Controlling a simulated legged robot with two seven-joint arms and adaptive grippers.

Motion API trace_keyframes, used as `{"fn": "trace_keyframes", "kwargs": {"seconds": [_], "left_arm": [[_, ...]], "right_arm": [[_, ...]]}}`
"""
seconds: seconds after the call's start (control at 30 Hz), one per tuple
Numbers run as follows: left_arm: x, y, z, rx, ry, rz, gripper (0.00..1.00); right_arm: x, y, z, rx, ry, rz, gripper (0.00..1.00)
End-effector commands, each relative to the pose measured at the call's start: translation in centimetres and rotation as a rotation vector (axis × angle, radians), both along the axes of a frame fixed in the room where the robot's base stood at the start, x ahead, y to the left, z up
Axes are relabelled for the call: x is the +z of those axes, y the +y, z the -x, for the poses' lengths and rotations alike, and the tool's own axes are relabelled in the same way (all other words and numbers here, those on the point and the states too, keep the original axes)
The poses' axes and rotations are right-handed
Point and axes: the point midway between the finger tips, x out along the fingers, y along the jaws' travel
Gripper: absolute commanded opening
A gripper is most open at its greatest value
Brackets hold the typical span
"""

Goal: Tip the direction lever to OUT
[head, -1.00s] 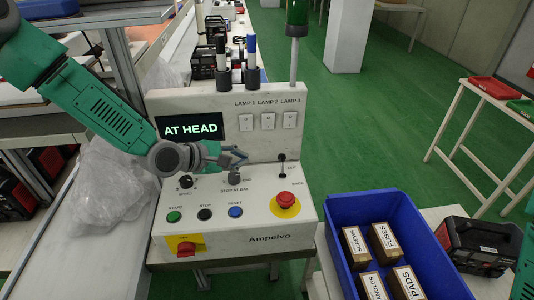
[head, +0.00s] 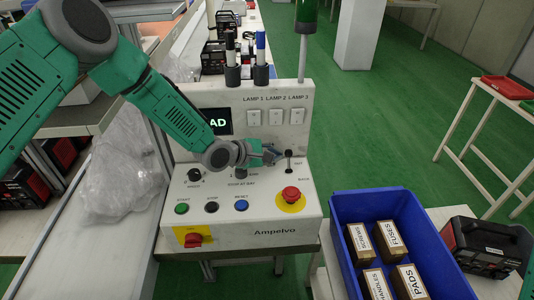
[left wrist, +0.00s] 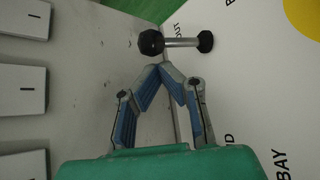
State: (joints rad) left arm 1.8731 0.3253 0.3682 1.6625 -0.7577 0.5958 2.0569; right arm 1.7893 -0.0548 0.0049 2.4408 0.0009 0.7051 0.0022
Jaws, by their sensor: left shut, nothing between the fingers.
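The direction lever (head: 289,161) is a short metal stick with a black knob, on the right of the control panel's sloped face, near the OUT and BACK labels. In the left wrist view the lever (left wrist: 180,42) shows its round black knob, shaft and dark base. Which way it is tipped I cannot tell. My left gripper (head: 279,156) is shut and empty, just left of the lever. In the left wrist view its fingertips (left wrist: 161,66) meet close beside the shaft near the knob; whether they touch it is unclear. My right gripper is not in view.
The control panel (head: 262,232) has a red stop button (head: 291,194) on yellow below the lever and lamp switches (head: 275,117) behind. My arm partly covers the display (head: 217,121). A blue crate (head: 339,208) with boxes stands at right. Plastic wrap (head: 115,175) lies left.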

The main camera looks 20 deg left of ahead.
Motion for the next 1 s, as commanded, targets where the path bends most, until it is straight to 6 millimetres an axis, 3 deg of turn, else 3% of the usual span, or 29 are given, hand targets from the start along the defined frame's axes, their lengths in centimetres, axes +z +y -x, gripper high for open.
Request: {"fn": "trace_keyframes", "kwargs": {"seconds": [1.0], "left_arm": [[0.15,-0.04,-0.12,0.000,-0.093,-0.038,0.00]], "right_arm": [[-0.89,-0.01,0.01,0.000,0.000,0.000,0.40]]}}
